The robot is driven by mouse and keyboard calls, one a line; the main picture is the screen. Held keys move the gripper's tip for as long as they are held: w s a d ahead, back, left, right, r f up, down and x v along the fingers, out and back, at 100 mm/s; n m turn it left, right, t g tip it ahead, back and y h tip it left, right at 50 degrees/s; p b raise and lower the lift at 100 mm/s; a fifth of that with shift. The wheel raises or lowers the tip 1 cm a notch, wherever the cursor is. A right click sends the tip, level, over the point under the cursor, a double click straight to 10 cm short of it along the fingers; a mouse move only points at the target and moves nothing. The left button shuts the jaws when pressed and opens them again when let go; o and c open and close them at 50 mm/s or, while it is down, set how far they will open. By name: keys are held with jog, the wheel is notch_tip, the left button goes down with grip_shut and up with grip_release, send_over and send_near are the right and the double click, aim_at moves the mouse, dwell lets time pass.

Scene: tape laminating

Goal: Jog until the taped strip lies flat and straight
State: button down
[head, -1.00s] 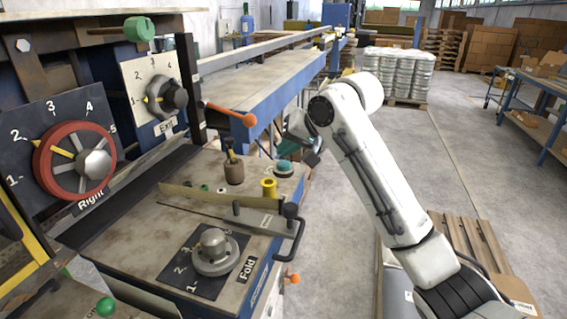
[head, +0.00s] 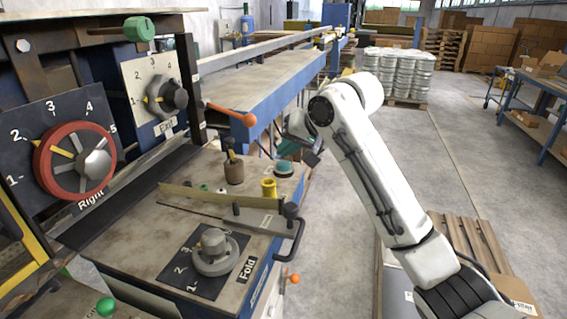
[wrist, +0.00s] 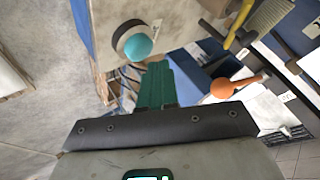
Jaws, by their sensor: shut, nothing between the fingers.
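A teal round push button (head: 284,169) sits on a dark collar at the right corner of the machine table. It also shows in the wrist view (wrist: 138,46), just beyond and left of my fingertips. My gripper (head: 288,149) has teal fingers and hangs just behind the button in the head view. In the wrist view my gripper (wrist: 157,66) is shut and empty. The fingers look apart from the button, though the exact gap cannot be told. I cannot make out a taped strip clearly in either view.
Dials marked Right (head: 75,162), Exit (head: 164,99) and Fold (head: 214,252) are on the machine. A yellow knob (head: 268,188) and a black handle (head: 290,235) stand near the button. An orange-tipped lever (head: 240,118) sticks out behind.

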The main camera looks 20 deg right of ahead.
jog(key=shift+f, duration=0.15)
jog(key=shift+f, duration=0.25)
